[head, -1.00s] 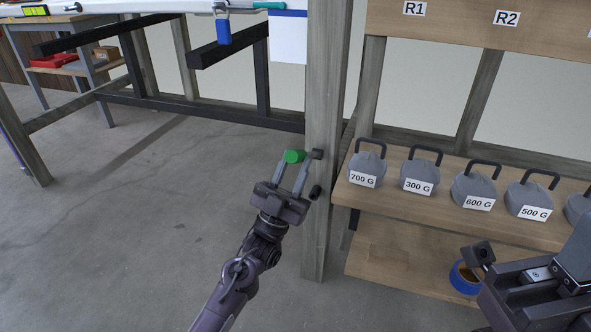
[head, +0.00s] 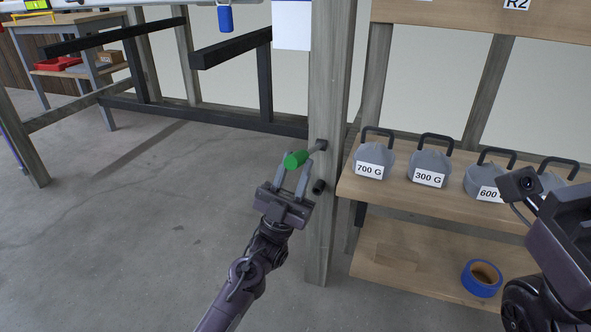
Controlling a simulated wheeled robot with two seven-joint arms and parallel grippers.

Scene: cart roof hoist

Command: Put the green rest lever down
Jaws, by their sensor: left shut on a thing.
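The green rest lever (head: 295,159) sticks out from the grey wooden post, its green grip toward me and its grey shaft running back to a dark pivot on the post. My left gripper (head: 293,164) is shut on the lever, its fingers on both sides near the grip. The lever points out to the left and slightly down in the head view. A dark peg (head: 318,187) sits on the post just below the lever, apart from it. Part of my right arm shows at the right edge; I cannot make out its fingers.
The wooden post (head: 325,240) stands right behind the lever. To the right, a shelf (head: 400,196) carries several grey weights, including 700 G (head: 373,158) and 300 G (head: 430,165). A blue tape roll (head: 481,279) lies on the lower shelf. The floor at left is clear.

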